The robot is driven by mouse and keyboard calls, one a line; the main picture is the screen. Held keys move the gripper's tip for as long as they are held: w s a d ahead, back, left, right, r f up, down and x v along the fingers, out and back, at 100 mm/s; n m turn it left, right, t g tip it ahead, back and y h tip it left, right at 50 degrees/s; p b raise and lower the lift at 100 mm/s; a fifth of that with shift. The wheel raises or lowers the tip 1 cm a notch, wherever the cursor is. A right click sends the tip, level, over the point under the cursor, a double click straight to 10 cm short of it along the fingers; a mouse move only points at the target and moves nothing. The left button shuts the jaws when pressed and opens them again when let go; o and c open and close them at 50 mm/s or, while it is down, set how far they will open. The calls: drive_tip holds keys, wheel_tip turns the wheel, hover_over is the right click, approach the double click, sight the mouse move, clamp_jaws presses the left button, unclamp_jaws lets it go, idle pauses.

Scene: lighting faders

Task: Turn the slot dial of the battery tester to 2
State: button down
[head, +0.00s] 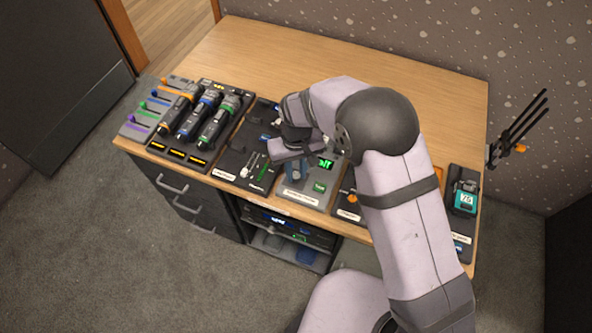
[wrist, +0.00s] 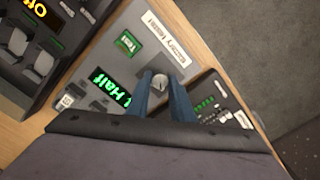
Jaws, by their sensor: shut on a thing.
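The battery tester is a grey panel (wrist: 183,32) on the desk; it also shows in the head view (head: 296,195). Its green-lit display (wrist: 110,87) shows text ending in "Half", partly covered by my gripper's edge. A green test button (wrist: 127,44) sits near its label. The slot dial (wrist: 159,81) is a small pale round knob with a dark pointer mark. My gripper (wrist: 160,88) has its blue fingers on either side of the dial and is shut on it. The dial's numbers cannot be read here. In the head view my gripper (head: 296,169) hides the dial.
A dark panel with sliders (head: 246,163) lies left of the tester, close to my fingers. Further left are several handheld units in a dark charger (head: 202,122). A teal device (head: 466,198) stands at the right. The back of the wooden desk (head: 300,55) is clear.

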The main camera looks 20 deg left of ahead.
sight(296, 175)
drive_tip(key=m, duration=0.5)
drive_tip(key=shift+m, duration=0.4)
drive_tip(key=m, duration=0.4)
drive_tip(key=shift+m, duration=0.4)
drive_tip(key=shift+w, duration=0.1)
drive_tip(key=c, duration=1.6)
unclamp_jaws()
drive_tip(key=shift+o, duration=0.2)
drive_tip(key=shift+r+b, duration=0.8)
drive_tip(key=shift+r, duration=2.95)
